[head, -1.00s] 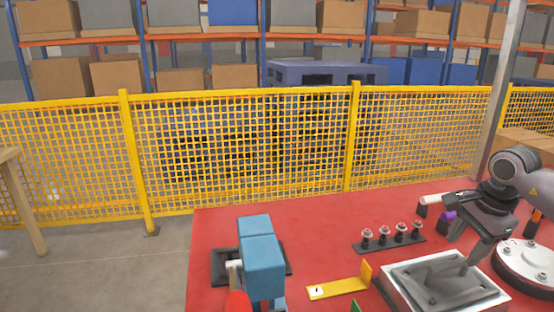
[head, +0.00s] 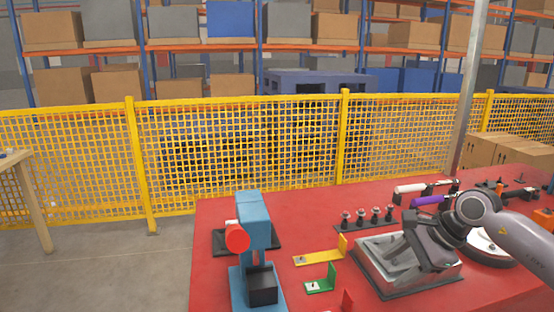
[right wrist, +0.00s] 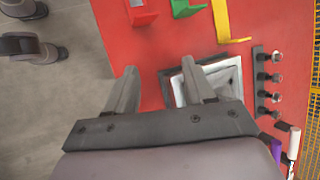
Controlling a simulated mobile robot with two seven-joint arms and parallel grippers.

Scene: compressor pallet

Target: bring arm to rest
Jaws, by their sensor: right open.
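My right gripper (head: 432,246) shows at the right of the head view, over a grey metal tray (head: 382,284) on the red table (head: 225,290). In the right wrist view, the gripper's two fingers (right wrist: 160,88) stand wide apart with nothing between them. The tray (right wrist: 228,75) lies below and partly behind the right-hand finger. My right arm comes in from the right edge of the head view. My left gripper is in neither view.
A blue clamp-like device (head: 252,225) with a red end stands on the table. Yellow (head: 318,257) and green (head: 320,284) brackets lie near the tray. A rack of several small studs (head: 366,220) is behind it. A yellow mesh fence (head: 240,150) runs beyond the table.

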